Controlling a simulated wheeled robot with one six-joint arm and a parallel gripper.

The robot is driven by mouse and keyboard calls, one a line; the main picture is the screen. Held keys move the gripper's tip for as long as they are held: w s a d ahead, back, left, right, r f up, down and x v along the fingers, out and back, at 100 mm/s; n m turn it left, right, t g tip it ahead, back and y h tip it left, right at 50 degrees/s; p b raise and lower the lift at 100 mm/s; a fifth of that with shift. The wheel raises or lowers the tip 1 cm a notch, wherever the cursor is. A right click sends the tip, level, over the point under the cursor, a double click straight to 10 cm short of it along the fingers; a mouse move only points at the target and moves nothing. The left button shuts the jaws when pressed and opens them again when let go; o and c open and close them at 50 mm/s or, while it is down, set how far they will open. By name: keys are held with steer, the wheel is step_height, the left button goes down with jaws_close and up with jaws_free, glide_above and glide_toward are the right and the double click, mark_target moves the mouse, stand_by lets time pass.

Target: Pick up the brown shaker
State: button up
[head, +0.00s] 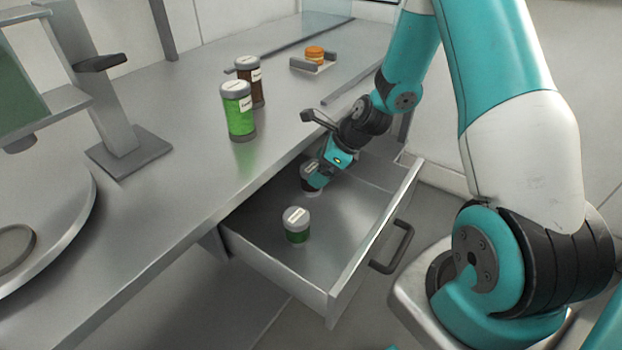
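A tall brown shaker (258,92) with a grey cap and white label stands upright on the counter, partly hidden behind a tall green shaker (239,118). My gripper (314,180) reaches down into the open drawer, at a short grey-capped shaker (307,172). That shaker's body is mostly hidden by the gripper, and its colour is unclear. The fingers are too small and covered to show whether they are open or shut on it. A short green shaker (296,228) stands upright in the drawer, nearer the front and apart from my gripper.
The drawer (270,273) is pulled out below the counter (190,180), with a dark handle (397,250) on its front. An orange item (314,54) sits on a small holder further back. A grey stand (118,120) and a round plate (50,225) are at left.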

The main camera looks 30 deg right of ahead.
steer(key=shift+x, duration=1.4)
steer(key=c, duration=1.1)
steer(key=shift+r, duration=0.1)
